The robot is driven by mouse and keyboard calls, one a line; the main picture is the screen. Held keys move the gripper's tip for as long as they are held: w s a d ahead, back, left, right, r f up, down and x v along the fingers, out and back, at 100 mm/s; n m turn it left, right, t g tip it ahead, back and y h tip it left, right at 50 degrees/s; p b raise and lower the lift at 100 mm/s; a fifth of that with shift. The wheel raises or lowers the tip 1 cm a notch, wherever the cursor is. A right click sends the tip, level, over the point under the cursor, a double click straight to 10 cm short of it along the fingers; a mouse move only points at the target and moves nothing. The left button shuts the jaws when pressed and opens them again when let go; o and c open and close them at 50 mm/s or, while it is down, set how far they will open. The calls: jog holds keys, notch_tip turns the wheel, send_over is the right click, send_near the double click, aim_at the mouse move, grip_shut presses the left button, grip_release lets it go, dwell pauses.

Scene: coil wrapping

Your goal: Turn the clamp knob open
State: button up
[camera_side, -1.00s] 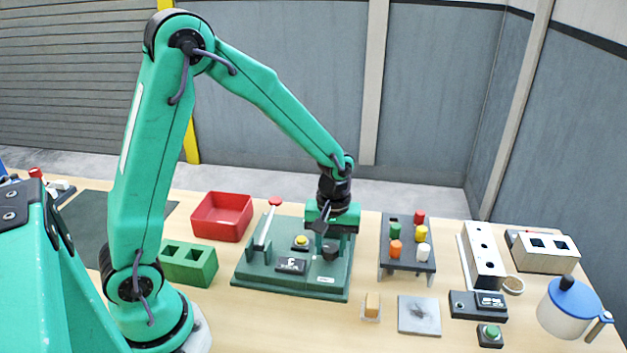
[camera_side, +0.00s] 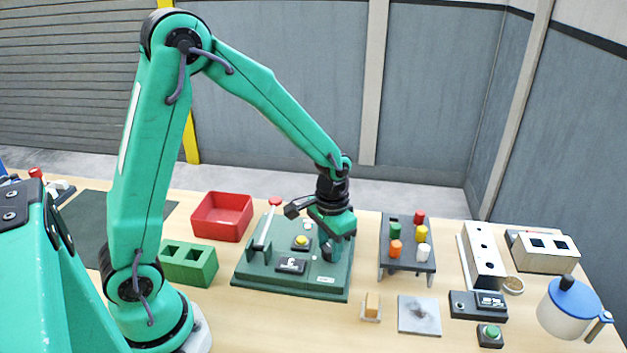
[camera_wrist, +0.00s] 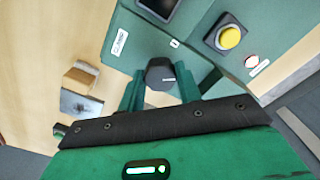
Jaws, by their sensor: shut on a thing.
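The clamp knob (camera_wrist: 161,74) is a black faceted knob with a white mark on its top, on the green base plate (camera_side: 318,293). In the wrist view it sits between the two green fingers of my gripper (camera_wrist: 160,92), which is shut on it. In the side view my gripper (camera_side: 335,254) points down over the right part of the plate and hides the knob.
The plate also carries a yellow button (camera_side: 302,241), a black display (camera_side: 291,265) and a red-tipped lever (camera_side: 267,225). A red bin (camera_side: 222,216) and a green block (camera_side: 188,263) stand left. A rack of coloured pegs (camera_side: 408,263) stands close on the right.

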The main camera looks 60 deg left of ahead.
aim_at(330, 248)
jog(key=m, duration=0.3)
jog(key=shift+w+d+m, duration=0.1)
jog(key=shift+d+m, duration=0.05)
jog(key=shift+m, duration=1.85)
jog(key=o, duration=1)
jog(key=shift+r, duration=0.1)
jog(key=shift+r, duration=3.8)
jog(key=shift+s+r, duration=0.1)
jog(key=shift+s, duration=0.1)
